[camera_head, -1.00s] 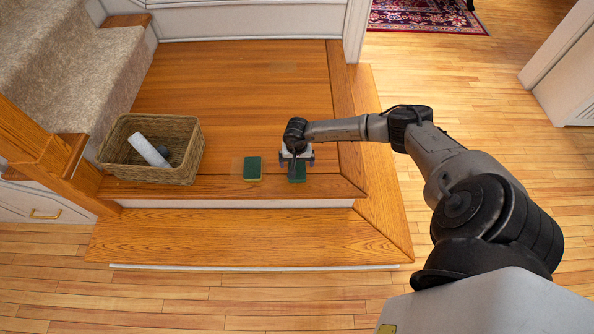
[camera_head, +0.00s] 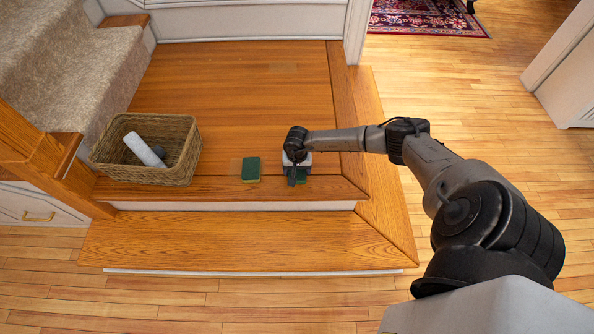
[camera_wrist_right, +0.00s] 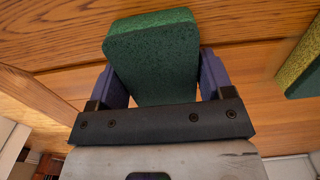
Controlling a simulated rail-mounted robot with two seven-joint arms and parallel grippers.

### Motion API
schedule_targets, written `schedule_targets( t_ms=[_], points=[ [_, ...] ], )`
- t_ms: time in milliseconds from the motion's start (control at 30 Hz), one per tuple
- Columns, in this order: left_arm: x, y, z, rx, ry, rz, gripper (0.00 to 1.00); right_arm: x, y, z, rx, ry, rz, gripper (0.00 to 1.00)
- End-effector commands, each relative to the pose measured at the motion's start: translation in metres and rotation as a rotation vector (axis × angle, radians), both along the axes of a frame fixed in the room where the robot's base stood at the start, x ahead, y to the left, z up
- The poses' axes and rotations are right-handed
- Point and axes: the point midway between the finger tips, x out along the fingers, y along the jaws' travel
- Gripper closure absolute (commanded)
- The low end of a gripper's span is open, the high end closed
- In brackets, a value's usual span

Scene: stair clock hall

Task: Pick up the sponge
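A green sponge (camera_head: 301,179) is under my right gripper (camera_head: 296,176) at the front right of the wooden landing. The gripper hides most of it in the head view. In the right wrist view the sponge (camera_wrist_right: 155,55) fills the gap between the two blue fingers of my right gripper (camera_wrist_right: 160,80). The fingers lie along its two sides, and it is slightly turned relative to them. No clear lift off the wood shows. A second green sponge with a yellow underside (camera_head: 251,169) lies just to the left, and its edge shows in the wrist view (camera_wrist_right: 303,70). My left gripper is out of view.
A wicker basket (camera_head: 185,168) holding a white roll (camera_head: 145,150) and a darker item stands at the left of the landing. Carpeted stairs (camera_head: 70,50) rise behind it. The landing (camera_head: 245,85) behind the sponges is clear. A lower step (camera_head: 240,235) runs along the front.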

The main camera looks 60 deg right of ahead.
Motion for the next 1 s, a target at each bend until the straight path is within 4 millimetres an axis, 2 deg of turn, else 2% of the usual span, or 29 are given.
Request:
schedule_targets(
  t_ms=[33,300,533,667,933,1000],
  points=[
    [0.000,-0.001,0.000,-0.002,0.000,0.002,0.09,0.000,0.000,0.000,0.000,0.000,0.000,0.31],
    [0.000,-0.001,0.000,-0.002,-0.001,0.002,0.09,0.000,0.000,0.000,0.000,0.000,0.000,0.54],
    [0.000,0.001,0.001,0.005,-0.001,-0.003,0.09,0.000,0.000,0.002,0.000,0.000,0.000,0.54],
    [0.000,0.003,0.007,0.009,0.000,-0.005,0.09,0.000,0.000,0.009,-0.001,-0.001,0.001,0.54],
    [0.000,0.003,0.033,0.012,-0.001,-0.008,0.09,0.000,0.000,0.047,-0.001,-0.001,0.001,0.54],
    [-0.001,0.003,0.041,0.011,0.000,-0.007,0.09,-0.013,-0.003,0.053,-0.003,0.004,0.003,0.54]
  ],
)
